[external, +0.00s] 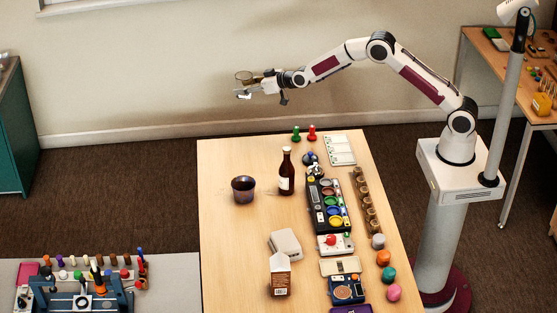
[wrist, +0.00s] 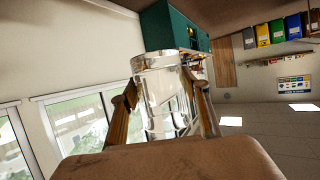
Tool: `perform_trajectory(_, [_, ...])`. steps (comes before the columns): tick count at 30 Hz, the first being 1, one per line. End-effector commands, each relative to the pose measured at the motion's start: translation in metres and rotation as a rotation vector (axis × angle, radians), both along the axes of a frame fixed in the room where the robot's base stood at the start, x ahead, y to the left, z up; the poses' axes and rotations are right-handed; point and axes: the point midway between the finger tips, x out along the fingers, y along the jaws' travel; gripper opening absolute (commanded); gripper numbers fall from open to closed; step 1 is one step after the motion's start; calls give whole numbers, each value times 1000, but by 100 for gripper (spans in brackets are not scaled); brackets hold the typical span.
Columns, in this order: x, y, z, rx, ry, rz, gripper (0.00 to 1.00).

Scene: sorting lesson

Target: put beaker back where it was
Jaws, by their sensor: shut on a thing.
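The beaker (wrist: 158,88) is clear and glassy. In the wrist view it sits between the two fingers of my gripper (wrist: 168,108), which are closed on its sides. In the external view my gripper (external: 245,92) is at the end of the outstretched arm, high above the far left part of the table, pointing left. The beaker also shows there as a small see-through brownish shape (external: 244,77) at the fingers. It is well clear of the table (external: 225,258).
A dark cup (external: 243,189) and a brown bottle (external: 286,172) stand below on the table. A tray of coloured pots (external: 327,205), a row of brown jars (external: 366,205), a carton (external: 280,275) and a grey case (external: 285,244) stand nearer. The table's left side is mostly bare.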

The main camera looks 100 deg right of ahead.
Motion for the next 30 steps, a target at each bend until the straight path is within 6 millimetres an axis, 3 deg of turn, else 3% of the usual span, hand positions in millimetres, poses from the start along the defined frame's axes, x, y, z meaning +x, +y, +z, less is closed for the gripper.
perform_trajectory(30, [0, 15, -5, -1, 0, 196, 19])
